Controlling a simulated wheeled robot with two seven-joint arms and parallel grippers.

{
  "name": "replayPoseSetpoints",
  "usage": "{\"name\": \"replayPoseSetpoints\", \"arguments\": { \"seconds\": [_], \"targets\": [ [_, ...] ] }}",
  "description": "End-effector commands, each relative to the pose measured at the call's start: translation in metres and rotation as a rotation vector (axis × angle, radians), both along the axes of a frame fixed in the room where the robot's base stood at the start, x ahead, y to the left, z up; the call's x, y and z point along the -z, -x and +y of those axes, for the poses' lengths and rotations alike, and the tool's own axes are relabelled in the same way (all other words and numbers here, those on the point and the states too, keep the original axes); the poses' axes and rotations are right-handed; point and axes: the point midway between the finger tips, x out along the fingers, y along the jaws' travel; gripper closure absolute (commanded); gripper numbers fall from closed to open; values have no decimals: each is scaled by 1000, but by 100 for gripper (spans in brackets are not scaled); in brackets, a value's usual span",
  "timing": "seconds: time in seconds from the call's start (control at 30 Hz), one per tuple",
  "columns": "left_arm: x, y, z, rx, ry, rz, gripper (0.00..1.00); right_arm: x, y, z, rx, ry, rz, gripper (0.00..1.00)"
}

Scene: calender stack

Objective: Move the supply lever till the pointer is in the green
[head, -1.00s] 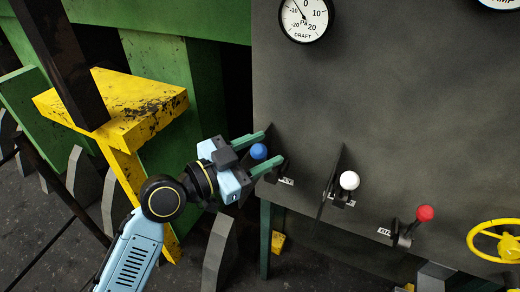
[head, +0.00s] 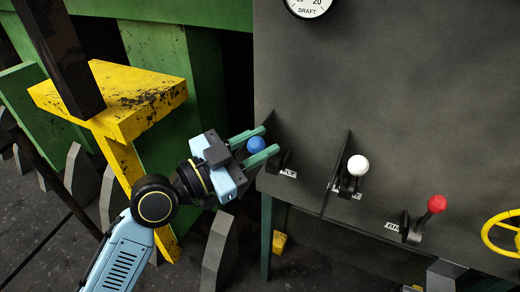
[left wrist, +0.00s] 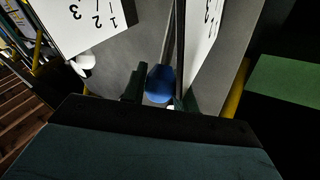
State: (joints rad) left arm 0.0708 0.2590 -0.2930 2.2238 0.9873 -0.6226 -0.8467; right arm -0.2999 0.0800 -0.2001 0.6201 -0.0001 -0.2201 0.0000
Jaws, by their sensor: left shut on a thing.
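My left gripper (head: 268,141) is shut on the blue knob (head: 256,145) of the leftmost lever, with one finger on each side. The blue knob also shows between the fingers in the left wrist view (left wrist: 159,84). The label (head: 288,173) by this lever is too small to read, so I cannot tell its name. The round draft gauge (head: 308,8) is at the top edge of the head view. It is cut off, and its pointer is out of the picture. My right gripper is not in view.
The grey panel (head: 420,110) also carries a white-knobbed lever (head: 358,165), a red-knobbed lever (head: 437,204) and a yellow handwheel (head: 501,232). Thin upright plates stand beside the levers. A yellow beam (head: 130,105) is left of my gripper.

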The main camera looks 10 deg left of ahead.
Motion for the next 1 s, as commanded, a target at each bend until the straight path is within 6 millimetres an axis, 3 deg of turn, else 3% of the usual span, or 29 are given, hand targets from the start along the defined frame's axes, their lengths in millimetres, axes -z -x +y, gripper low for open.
{"name": "replayPoseSetpoints", "arguments": {
  "seconds": [0.4, 0.43, 0.57, 1.0],
  "targets": [
    [0, 2, 0, 1, 5, -14, 100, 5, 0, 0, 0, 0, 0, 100],
    [0, 2, 0, 1, 7, -14, 69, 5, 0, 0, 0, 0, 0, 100],
    [0, 2, 0, 1, 6, -13, 52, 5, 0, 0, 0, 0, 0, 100],
    [1, 3, 2, 1, 4, -12, 50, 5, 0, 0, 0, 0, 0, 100]
  ]
}}
